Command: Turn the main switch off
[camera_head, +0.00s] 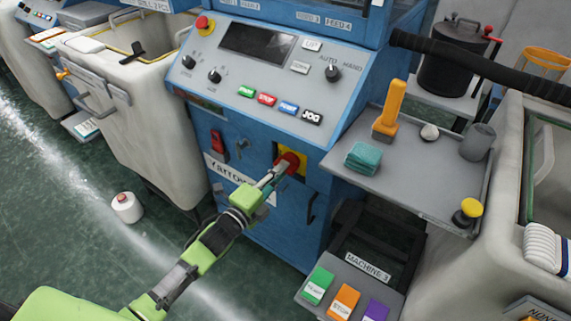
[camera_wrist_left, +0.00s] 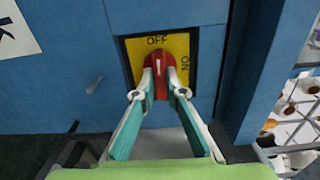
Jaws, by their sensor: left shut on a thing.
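The main switch is a red knob (camera_head: 291,159) on a yellow plate (camera_head: 298,174), low on the front of the blue machine. In the left wrist view the red knob (camera_wrist_left: 159,66) stands upright, its top end towards the word OFF. The word ON is at the right side of the yellow plate (camera_wrist_left: 182,45). My left gripper (camera_head: 281,168) reaches up to the knob. In the left wrist view my left gripper (camera_wrist_left: 160,93) has one finger on each side of the knob, shut on it. My right gripper is not in view.
A grey side shelf (camera_head: 404,165) holds tools and a teal cloth (camera_head: 363,158). A yarn cone (camera_head: 127,207) stands on the floor at left.

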